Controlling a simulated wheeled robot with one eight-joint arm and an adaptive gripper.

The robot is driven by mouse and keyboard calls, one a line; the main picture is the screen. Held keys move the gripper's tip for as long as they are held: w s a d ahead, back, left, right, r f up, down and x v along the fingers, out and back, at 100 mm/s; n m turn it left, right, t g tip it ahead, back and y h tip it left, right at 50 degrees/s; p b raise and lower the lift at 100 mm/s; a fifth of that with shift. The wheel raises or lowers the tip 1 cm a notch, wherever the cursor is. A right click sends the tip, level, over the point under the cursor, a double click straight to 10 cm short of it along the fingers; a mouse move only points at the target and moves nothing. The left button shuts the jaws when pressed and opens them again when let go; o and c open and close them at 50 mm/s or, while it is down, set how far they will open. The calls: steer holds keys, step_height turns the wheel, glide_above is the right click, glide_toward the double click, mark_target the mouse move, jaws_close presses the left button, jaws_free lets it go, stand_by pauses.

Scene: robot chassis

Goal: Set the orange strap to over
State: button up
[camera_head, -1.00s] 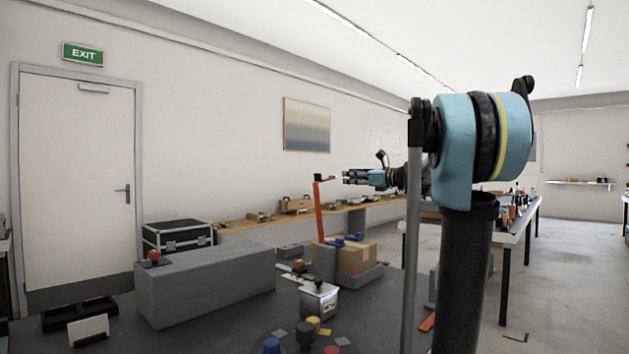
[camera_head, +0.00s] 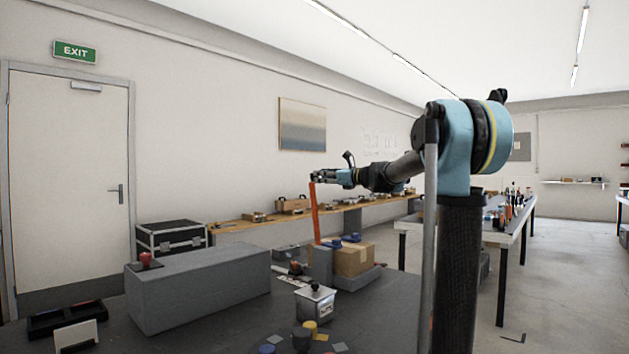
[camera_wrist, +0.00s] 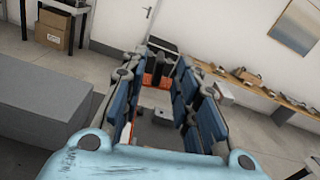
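The orange strap (camera_head: 315,215) stands nearly upright in the head view, rising from beside a brown cardboard box (camera_head: 353,260). The box sits in a grey holder (camera_head: 321,265). Blue parts (camera_head: 351,238) lie at the box's top. My gripper (camera_head: 318,177) is at the strap's upper end, high above the box. In the wrist view, my gripper's blue-padded fingers (camera_wrist: 158,78) stand apart. Orange (camera_wrist: 156,81) shows between their far ends. I cannot tell whether the fingers touch the strap.
A long grey block (camera_head: 200,288) with a red knob (camera_head: 145,260) lies left on the dark worktop. A metal box (camera_head: 315,302) and several coloured knobs stand in front of the holder. A wooden bench (camera_head: 262,224) runs along the wall.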

steer(key=shift+x, duration=2.6)
jaws_close()
